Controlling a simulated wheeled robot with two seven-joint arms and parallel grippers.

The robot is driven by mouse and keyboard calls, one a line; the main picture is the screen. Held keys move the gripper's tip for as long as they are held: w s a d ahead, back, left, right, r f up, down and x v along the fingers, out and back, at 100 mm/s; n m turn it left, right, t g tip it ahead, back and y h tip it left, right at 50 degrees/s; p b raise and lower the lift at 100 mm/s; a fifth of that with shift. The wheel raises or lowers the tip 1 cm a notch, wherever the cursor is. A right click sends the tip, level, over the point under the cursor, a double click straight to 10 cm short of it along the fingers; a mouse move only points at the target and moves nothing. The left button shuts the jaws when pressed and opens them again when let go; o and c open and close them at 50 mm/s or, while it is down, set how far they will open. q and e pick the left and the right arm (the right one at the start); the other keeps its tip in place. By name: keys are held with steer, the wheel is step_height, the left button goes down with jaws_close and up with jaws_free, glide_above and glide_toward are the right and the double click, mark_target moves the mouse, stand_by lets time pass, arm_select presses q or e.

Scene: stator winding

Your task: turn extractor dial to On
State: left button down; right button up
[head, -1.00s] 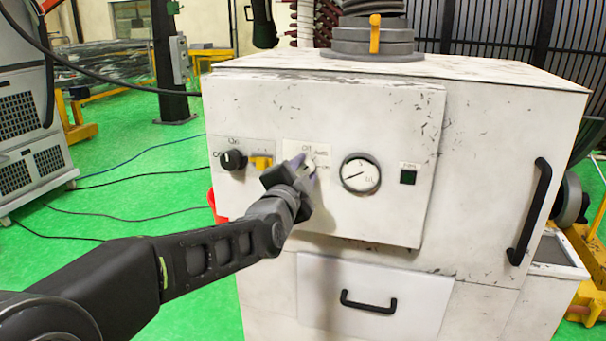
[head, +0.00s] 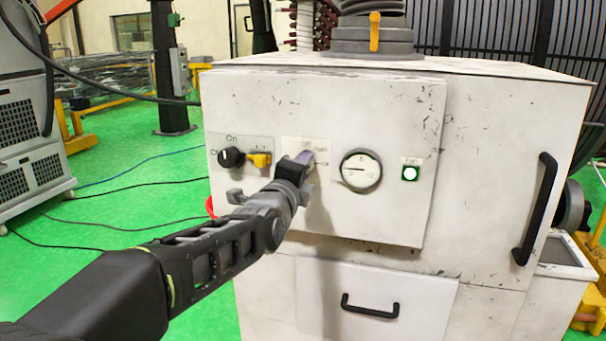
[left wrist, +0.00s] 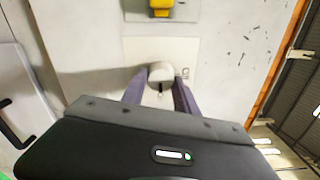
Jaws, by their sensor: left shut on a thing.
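The extractor is a scuffed white cabinet (head: 300,95) with a control panel on its front. My left gripper (head: 304,160) is at the panel's middle plate and mostly hides the dial there in the head view. In the left wrist view the pale dial (left wrist: 161,73) sits between the two purple fingers of my left gripper (left wrist: 160,92), which is shut on it. The lettering around the dial is largely covered, so its exact setting is hard to read. The small indicator (head: 410,173) at the right is lit green-white. My right gripper is not in view.
A black knob (head: 231,158) and a yellow switch (head: 259,160) are left of the dial. A round gauge (head: 361,171) is right of it. A black drawer handle (head: 370,306) is below, and a vertical door handle (head: 534,208) at the right. Cables lie on the green floor.

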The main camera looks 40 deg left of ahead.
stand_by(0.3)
arm_select(q)
steer(key=c, duration=0.9)
jaws_free()
steer(key=shift+c, duration=0.2)
steer(key=shift+s, duration=0.15)
steer(key=b+v, duration=0.2)
steer(key=v, duration=0.5)
steer(key=shift+s, duration=0.25)
steer(key=shift+d, duration=0.1)
